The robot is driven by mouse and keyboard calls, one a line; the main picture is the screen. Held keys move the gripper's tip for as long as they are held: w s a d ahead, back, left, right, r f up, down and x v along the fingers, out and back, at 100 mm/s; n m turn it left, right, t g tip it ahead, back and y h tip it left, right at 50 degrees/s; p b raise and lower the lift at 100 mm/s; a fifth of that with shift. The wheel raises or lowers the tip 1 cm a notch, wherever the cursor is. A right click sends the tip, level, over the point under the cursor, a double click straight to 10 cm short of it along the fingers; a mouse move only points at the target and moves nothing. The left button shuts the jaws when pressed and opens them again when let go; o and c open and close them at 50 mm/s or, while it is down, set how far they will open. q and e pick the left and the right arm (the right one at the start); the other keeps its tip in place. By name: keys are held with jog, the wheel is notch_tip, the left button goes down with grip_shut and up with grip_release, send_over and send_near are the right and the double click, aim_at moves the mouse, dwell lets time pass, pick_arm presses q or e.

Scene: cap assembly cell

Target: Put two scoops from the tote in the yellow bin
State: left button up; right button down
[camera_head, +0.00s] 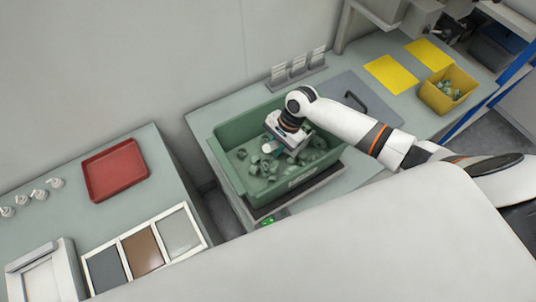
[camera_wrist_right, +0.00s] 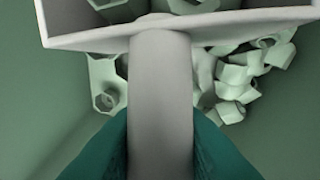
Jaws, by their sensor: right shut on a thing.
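The green tote (camera_head: 240,127) stands on the middle bench with many pale green caps (camera_head: 262,165) loose on its floor. My right gripper (camera_head: 277,147) reaches down into the tote. In the right wrist view, its teal fingers (camera_wrist_right: 160,150) are shut on the handle of a pale grey scoop (camera_wrist_right: 160,85). Some caps show in the scoop's pan at the top edge; how full it is cannot be told. More caps lie on the tote floor beside it. The yellow bin (camera_head: 466,98) stands at the far right with some green caps in it. My left gripper is not in view.
Two yellow mats (camera_head: 391,74) lie left of and behind the bin. A grey mat with a dark handle-like item (camera_head: 356,99) lies between tote and mats. A card rack (camera_head: 297,68) stands behind the tote. A red tray (camera_head: 114,170) sits on the left bench.

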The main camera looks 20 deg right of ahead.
aim_at(272, 142)
jog(key=shift+w+d+f+t+h+b, duration=0.15)
jog(key=shift+w+d+t+h+b, duration=0.15)
jog(key=shift+t+h+b, duration=0.15)
jog(key=shift+s+r+h+p, duration=0.1)
jog(key=shift+r+h+p, duration=0.25)
jog(key=shift+r+p, duration=0.15)
jog(key=p, duration=0.2)
jog(key=a+r+h+p, duration=0.1)
jog(key=p, duration=0.1)
jog(key=shift+s+a+t+h, duration=0.15)
jog(key=shift+s+t+h, duration=0.15)
jog(key=shift+s+t, duration=0.05)
jog(key=shift+s+a+r+p, duration=0.1)
jog(key=shift+a+r+p, duration=0.1)
jog(key=shift+r+p, duration=0.7)
jog(key=shift+a+r+t+h+b, duration=0.15)
jog(key=shift+r+t+h+b, duration=0.15)
jog(key=shift+r, duration=0.15)
jog(key=s+a+r, duration=0.1)
jog(key=a+r, duration=0.1)
jog(key=r, duration=0.3)
jog(key=s+a+r+h, duration=0.1)
jog(key=a+r, duration=0.1)
jog(key=r, duration=0.3)
jog(key=shift+s+a+t, duration=0.15)
jog(key=shift+s+t, duration=0.1)
jog(key=shift+t, duration=0.05)
jog(key=shift+f, duration=0.1)
